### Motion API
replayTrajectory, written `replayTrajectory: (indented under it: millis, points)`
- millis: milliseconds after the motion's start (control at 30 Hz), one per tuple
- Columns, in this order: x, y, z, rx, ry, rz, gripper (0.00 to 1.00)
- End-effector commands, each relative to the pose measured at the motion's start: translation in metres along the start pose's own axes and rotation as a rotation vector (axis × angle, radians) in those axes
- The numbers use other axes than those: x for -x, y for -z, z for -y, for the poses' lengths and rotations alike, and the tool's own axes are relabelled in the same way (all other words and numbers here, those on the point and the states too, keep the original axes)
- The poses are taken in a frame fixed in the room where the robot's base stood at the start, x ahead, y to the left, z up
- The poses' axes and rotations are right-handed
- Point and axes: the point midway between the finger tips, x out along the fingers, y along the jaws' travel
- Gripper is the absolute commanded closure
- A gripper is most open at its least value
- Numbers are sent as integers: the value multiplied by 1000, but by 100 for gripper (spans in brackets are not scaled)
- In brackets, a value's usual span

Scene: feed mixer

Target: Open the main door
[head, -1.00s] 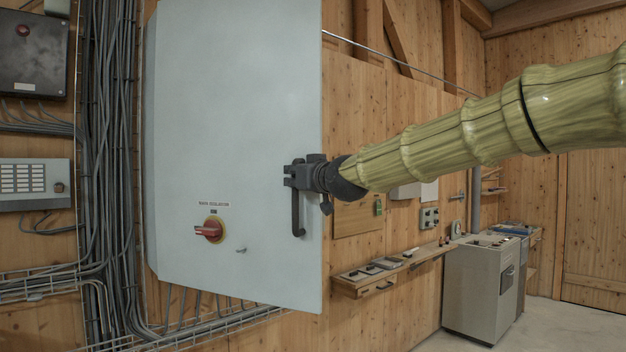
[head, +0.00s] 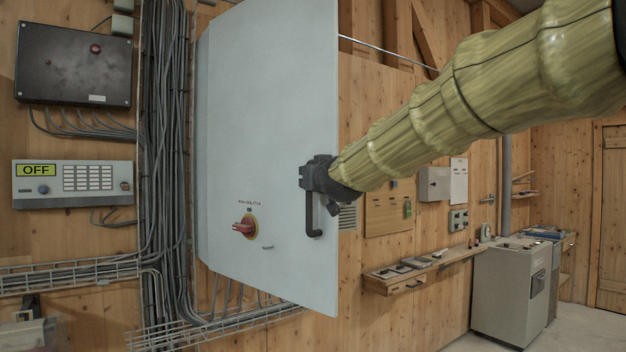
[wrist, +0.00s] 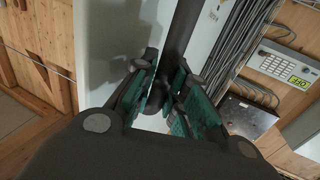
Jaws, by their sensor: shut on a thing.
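The main door (head: 275,130) is the pale grey door of a wall cabinet (head: 204,150). It stands partly open, its right edge swung out from the wall. A red and yellow rotary switch (head: 245,228) sits low on it. A dark upright handle (head: 314,218) is near its right edge. My gripper (head: 312,176) is at the upper part of this handle. In the wrist view, the green-padded fingers of my gripper (wrist: 168,98) are closed around the dark handle bar (wrist: 185,30). The cabinet's inside is hidden from the head view.
Left of the cabinet are a cable bundle (head: 165,150), a black box (head: 75,62) and a panel reading OFF (head: 75,184). A shelf (head: 420,268) and a grey floor unit (head: 508,292) stand to the right. Floor shows at lower right.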

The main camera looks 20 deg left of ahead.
Motion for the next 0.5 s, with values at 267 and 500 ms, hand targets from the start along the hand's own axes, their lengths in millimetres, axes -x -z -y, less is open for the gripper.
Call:
replayTrajectory:
  millis: [267,500]
  points:
    - [-2,12,5,4,-8,-18,100]
    - [-2,12,7,3,-6,-18,100]
